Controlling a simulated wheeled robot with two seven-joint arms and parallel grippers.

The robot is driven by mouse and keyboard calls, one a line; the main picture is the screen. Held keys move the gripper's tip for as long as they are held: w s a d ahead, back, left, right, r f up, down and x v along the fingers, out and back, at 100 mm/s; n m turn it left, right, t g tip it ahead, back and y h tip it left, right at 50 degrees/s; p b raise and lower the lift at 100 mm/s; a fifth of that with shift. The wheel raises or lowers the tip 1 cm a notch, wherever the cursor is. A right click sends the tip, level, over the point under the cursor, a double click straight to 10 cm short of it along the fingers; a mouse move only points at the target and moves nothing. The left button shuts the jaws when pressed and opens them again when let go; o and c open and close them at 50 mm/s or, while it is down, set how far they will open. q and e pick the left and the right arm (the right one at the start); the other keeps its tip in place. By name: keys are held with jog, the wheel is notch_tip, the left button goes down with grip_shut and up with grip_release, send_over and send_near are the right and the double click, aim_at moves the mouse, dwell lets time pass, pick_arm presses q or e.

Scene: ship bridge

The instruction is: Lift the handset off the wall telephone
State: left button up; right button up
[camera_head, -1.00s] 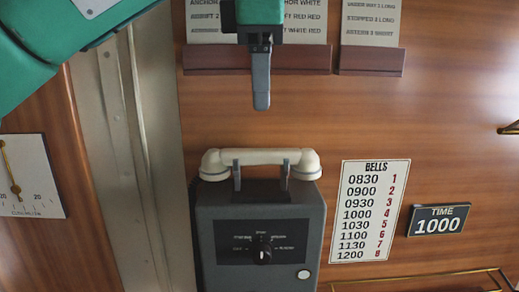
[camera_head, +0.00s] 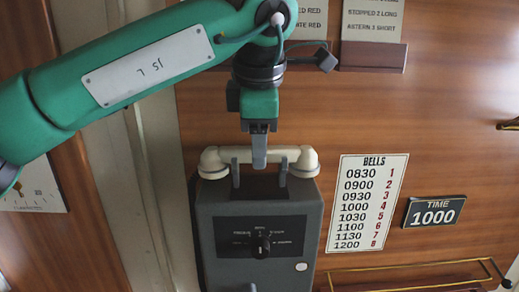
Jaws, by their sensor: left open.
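The wall telephone (camera_head: 262,222) is a grey box with a black dial panel, low in the middle of the head view. Its cream handset (camera_head: 227,155) lies level across two grey cradle prongs on top of the box. My left gripper (camera_head: 259,158) comes down from above with its fingers at the middle of the handset, between the prongs. Seen edge-on, one finger overlaps the handset's bar in front; the other finger is hidden. The gripper is open, and I cannot tell whether it touches the handset. My right gripper is not in view.
A bells timetable (camera_head: 367,203) and a time plate (camera_head: 434,212) are on the wood wall to the right. A brass rail (camera_head: 420,268) runs at the lower right. A metal post (camera_head: 125,185) and a gauge (camera_head: 35,190) are at the left. Sign holders (camera_head: 373,57) are above.

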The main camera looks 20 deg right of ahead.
pick_arm(q)
jog(key=shift+p+x, duration=0.4)
jog(key=shift+x, duration=1.05)
jog(key=shift+r, duration=0.1)
jog(key=shift+c, duration=0.4)
grip_shut()
